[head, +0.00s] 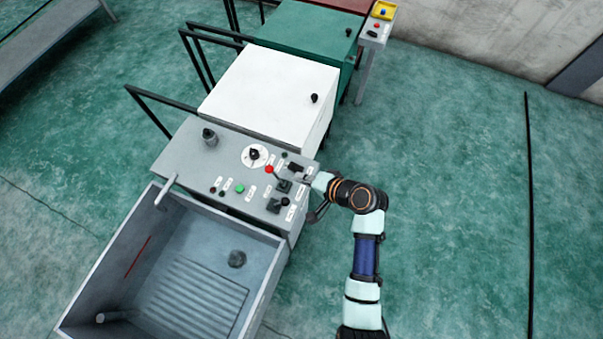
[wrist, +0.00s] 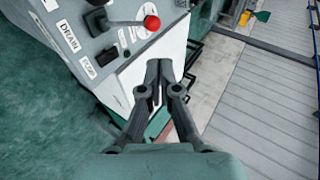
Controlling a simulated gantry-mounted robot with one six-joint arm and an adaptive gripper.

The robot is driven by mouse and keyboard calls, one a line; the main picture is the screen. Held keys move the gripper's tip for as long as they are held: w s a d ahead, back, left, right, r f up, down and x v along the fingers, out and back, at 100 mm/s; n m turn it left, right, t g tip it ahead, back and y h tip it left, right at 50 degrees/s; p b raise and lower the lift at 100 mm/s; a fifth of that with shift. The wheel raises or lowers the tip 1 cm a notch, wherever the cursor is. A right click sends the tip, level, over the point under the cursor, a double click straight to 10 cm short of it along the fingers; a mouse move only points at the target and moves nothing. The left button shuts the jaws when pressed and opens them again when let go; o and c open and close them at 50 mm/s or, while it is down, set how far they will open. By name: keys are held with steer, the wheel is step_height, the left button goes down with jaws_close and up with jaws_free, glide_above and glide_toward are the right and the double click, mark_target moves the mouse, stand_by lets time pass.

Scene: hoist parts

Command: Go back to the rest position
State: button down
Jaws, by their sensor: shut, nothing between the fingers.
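My gripper (wrist: 158,72) is shut and empty in the wrist view, with its fingers close together. In the head view my gripper (head: 307,179) is at the right edge of the grey control panel (head: 190,160), close to its levers. The red-knobbed lever (head: 269,169) stands on the panel; its red knob (wrist: 152,22) also shows in the wrist view, just beyond the fingertips and apart from them in the picture. A "DRAIN" label (wrist: 69,36) is on the panel to the left. Whether the fingers touch the panel in the head view is too small to tell.
An open grey tank (head: 205,235) stands in front of the panel. A white cabinet (head: 270,90), a green cabinet (head: 310,30) and a stand with a yellow box (head: 384,10) are behind. A black-knobbed lever (head: 284,202) is near my gripper. The green floor at right is mostly clear.

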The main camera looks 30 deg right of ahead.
steer(key=a+r+n+h, duration=0.2)
steer(key=a+r+n, duration=0.5)
steer(key=a+r, duration=0.25)
steer(key=s+a+r+n+t+h, duration=0.1)
steer(key=s+a+r+n, duration=0.2)
steer(key=r, duration=0.4)
steer(key=s+a+r+n+t+h, duration=0.1)
steer(key=s+a+r+n+t, duration=0.15)
steer(key=a+r, duration=0.35)
step_height(320, 180, up, 19)
steer(key=d+p, duration=0.1)
steer(key=p, duration=1.7)
steer(key=shift+d+m+g+h, duration=0.15)
steer(key=shift+m+g+h, duration=0.2)
steer(key=shift+g, duration=0.1)
steer(key=shift+f, duration=0.15)
